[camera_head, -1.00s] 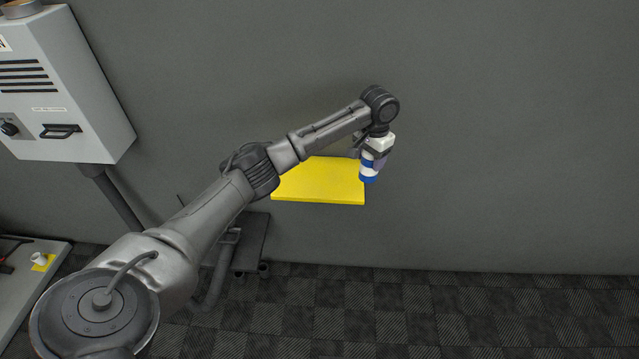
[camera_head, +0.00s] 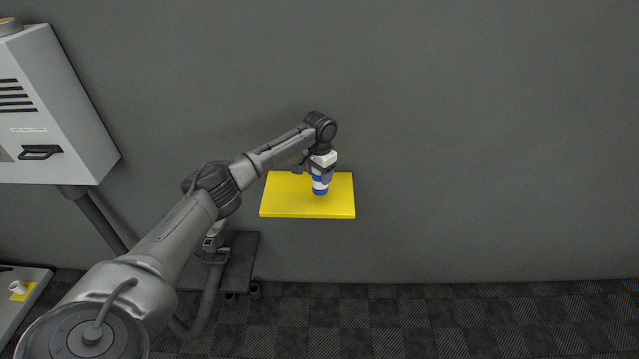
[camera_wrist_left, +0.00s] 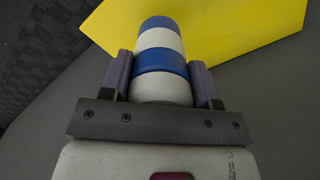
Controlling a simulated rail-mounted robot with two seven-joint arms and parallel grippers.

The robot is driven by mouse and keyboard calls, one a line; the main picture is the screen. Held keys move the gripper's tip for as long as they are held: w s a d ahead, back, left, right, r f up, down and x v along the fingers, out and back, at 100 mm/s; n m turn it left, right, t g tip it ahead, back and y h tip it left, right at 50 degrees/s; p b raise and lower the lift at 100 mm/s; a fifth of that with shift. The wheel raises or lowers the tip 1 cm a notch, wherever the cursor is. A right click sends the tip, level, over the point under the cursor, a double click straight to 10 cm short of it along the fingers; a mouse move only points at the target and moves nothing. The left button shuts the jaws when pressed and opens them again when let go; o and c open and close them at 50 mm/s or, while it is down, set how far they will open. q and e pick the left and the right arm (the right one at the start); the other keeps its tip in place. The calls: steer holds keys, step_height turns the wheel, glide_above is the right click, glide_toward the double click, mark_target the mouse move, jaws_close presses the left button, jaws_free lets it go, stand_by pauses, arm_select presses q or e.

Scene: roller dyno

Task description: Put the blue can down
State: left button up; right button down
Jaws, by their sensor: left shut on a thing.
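The blue can (camera_head: 320,187), banded blue and white, is held in my left gripper (camera_head: 321,172) in the head view. It appears over the yellow shelf (camera_head: 285,206) on the wall. In the left wrist view, the can (camera_wrist_left: 160,62) sits between the two purple fingers of the gripper (camera_wrist_left: 160,80), which are shut on it. The yellow surface (camera_wrist_left: 235,25) lies beyond the can's far end. I cannot tell whether the can touches the shelf. My right gripper is not in view.
A grey wall cabinet (camera_head: 60,110) with a handle is at the left. A dark platform (camera_head: 235,262) stands low, below and left of the shelf. A bench (camera_head: 25,295) with a small white cup (camera_head: 17,287) is at the lower left. The wall right of the shelf is clear.

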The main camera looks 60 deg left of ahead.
mark_target(318, 189)
arm_select(q)
step_height(318, 189, down, 4)
steer(key=shift+r+b, duration=0.1)
steer(key=shift+b, duration=0.3)
steer(key=o, duration=1)
steer(key=shift+f, duration=0.2)
steer(key=shift+r, duration=0.15)
